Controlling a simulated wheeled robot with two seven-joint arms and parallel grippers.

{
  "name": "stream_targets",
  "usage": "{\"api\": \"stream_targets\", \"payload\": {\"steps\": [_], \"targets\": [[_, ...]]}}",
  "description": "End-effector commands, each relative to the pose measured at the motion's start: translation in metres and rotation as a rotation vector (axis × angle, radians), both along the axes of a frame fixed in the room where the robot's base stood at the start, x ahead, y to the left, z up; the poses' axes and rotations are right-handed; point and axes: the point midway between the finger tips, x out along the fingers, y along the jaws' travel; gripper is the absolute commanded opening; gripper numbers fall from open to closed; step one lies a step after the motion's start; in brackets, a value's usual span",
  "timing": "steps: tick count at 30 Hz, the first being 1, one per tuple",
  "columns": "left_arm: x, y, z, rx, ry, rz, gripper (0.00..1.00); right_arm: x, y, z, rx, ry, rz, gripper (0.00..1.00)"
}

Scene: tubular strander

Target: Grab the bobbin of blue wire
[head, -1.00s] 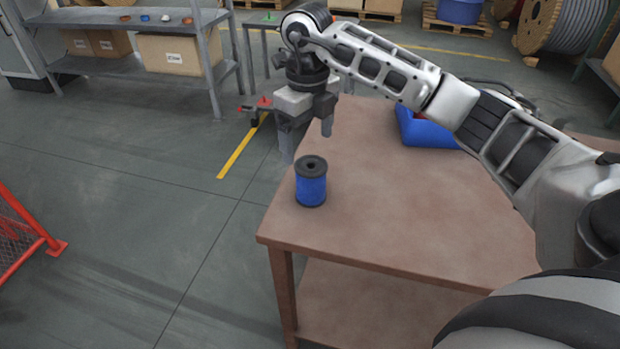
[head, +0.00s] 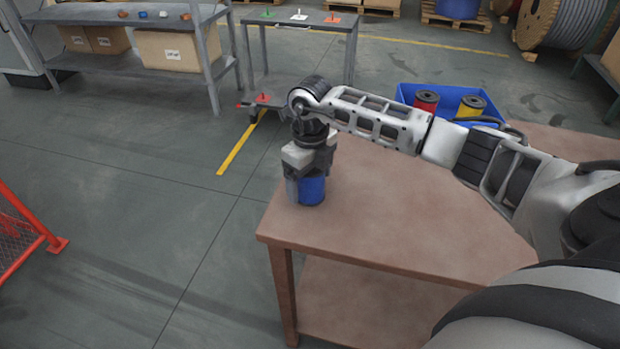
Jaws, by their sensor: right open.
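The bobbin of blue wire (head: 313,190) stands upright on the brown table (head: 400,225), near its left edge. Its dark top is hidden under my right gripper. My right gripper (head: 306,194) points down over the bobbin, with one finger visible at the bobbin's left side and the other at its far right. The jaws are open around it; I cannot tell whether the fingers touch it. My left gripper is not in view.
A blue bin (head: 405,93) at the table's back holds a red bobbin (head: 426,102) and a yellow bobbin (head: 470,107). A grey stand (head: 300,22) with colored pegs is behind. A red fence (head: 25,235) stands at left. The table's front is clear.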

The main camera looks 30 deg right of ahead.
Motion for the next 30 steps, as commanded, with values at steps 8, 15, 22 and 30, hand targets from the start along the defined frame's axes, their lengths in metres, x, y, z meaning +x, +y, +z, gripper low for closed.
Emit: {"api": "stream_targets", "payload": {"steps": [8, 15, 22, 30], "targets": [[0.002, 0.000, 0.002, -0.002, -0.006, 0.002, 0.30, 0.000, 0.000, 0.000, 0.000, 0.000, 0.000, 0.36], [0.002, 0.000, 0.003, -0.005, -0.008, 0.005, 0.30, 0.001, 0.000, 0.002, 0.001, -0.002, 0.000, 0.28], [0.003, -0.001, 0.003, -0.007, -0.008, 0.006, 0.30, 0.001, 0.000, 0.011, 0.000, -0.004, 0.000, 0.28], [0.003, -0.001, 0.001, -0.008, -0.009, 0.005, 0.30, -0.018, 0.002, 0.054, -0.003, -0.006, 0.005, 0.28]]}}
